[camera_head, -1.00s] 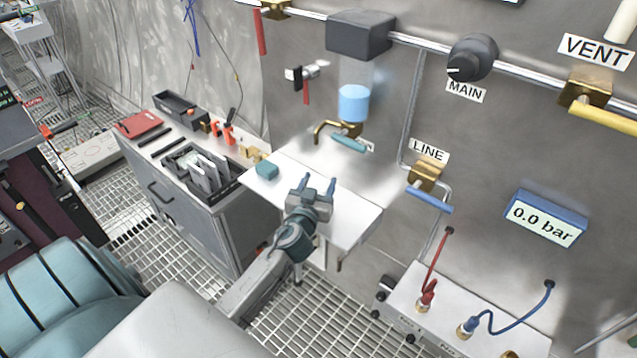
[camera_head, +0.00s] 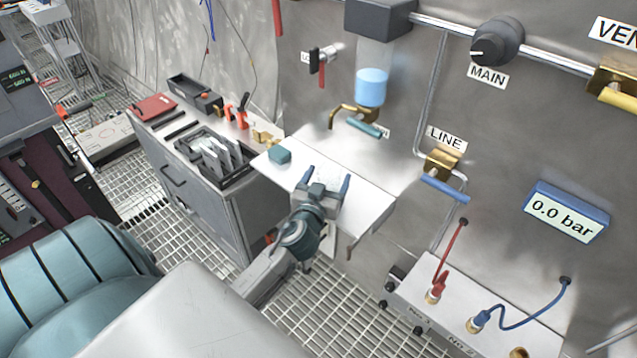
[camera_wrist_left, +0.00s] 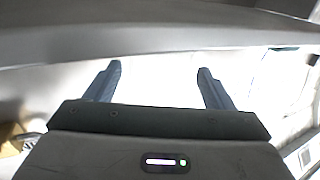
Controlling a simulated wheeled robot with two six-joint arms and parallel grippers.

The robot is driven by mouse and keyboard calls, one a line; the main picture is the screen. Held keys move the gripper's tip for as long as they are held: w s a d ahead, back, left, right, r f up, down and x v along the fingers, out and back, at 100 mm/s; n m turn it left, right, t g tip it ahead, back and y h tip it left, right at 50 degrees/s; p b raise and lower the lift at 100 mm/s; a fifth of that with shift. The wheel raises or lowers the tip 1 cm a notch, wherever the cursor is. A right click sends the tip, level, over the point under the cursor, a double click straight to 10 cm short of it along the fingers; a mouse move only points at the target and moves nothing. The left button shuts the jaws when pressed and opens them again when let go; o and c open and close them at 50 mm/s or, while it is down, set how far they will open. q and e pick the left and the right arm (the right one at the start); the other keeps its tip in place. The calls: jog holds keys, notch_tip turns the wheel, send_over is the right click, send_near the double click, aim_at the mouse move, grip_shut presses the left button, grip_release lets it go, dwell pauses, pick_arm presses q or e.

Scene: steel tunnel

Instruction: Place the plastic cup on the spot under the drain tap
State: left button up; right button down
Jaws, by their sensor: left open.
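The drain tap (camera_head: 350,116) is brass with a teal lever, on the wall below a clear bowl of blue liquid (camera_head: 370,88). A white shelf (camera_head: 372,195) juts out below it. My left gripper (camera_head: 328,175) is over the shelf, its two blue fingers apart. In the left wrist view the open fingers (camera_wrist_left: 158,82) show against a bright white surface, with no clear object between them. I cannot make out the plastic cup for certain; faint pale outlines show near the fingertips on the shelf. No marked spot is clearly visible. My right gripper is not in view.
A grey cabinet (camera_head: 190,200) with a rack of plates (camera_head: 217,158) and tools stands left. The blue LINE lever (camera_head: 445,190) and a white box with cables (camera_head: 420,310) are to the right.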

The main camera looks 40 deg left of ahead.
pick_arm(q)
jog(key=b+v, duration=0.3)
jog(key=v, duration=0.6)
jog(key=shift+w, duration=0.1)
dwell(0.8)
